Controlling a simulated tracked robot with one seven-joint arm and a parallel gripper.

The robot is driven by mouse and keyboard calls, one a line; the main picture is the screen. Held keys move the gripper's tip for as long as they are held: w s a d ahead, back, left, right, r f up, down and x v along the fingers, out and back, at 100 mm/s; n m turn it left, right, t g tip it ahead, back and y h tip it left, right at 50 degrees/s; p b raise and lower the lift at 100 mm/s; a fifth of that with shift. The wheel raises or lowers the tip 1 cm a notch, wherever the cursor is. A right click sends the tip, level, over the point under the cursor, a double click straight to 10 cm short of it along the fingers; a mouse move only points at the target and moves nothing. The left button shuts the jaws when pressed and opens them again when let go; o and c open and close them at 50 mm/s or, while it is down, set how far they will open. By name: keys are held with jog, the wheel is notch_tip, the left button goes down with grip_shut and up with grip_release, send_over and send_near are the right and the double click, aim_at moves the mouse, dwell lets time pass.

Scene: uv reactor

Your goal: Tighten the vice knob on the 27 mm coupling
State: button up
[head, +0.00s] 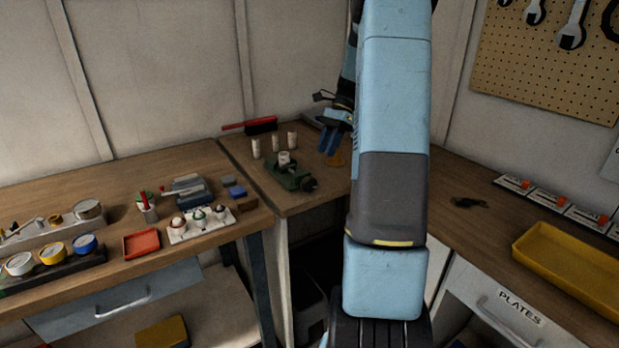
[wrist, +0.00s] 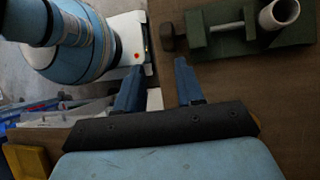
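A green vice (head: 283,178) stands on the back corner bench, and it also shows at the upper right of the wrist view (wrist: 240,43). A pale tubular coupling (head: 284,158) sits upright at the vice, and its open end shows in the wrist view (wrist: 278,14). The dark vice knob (head: 309,184) is at the vice's near right end; in the wrist view the knob (wrist: 168,38) lies beyond my fingertips. My gripper (head: 328,150) is right of the vice, apart from it. In the wrist view my gripper (wrist: 158,65) is open and empty.
Several pale cylinders (head: 275,142) stand behind the vice, near a red-handled brush (head: 262,125). A small orange-yellow object (head: 337,158) is below my gripper. The left bench holds gauges, blocks and a red tray (head: 141,243). A yellow tray (head: 570,262) is on the right bench.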

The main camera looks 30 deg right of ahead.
aim_at(306, 178)
jog(key=a+r+t+h, duration=0.2)
jog(key=a+r+h, duration=0.2)
jog(key=a+h, duration=0.3)
jog(key=shift+y, duration=0.4)
jog(key=f, duration=1.3)
jog(key=shift+s+a+f, duration=0.15)
jog(key=shift+s+a, duration=0.1)
jog(key=shift+a, duration=0.1)
jog(key=shift+c, duration=0.5)
jog(key=c, duration=0.6)
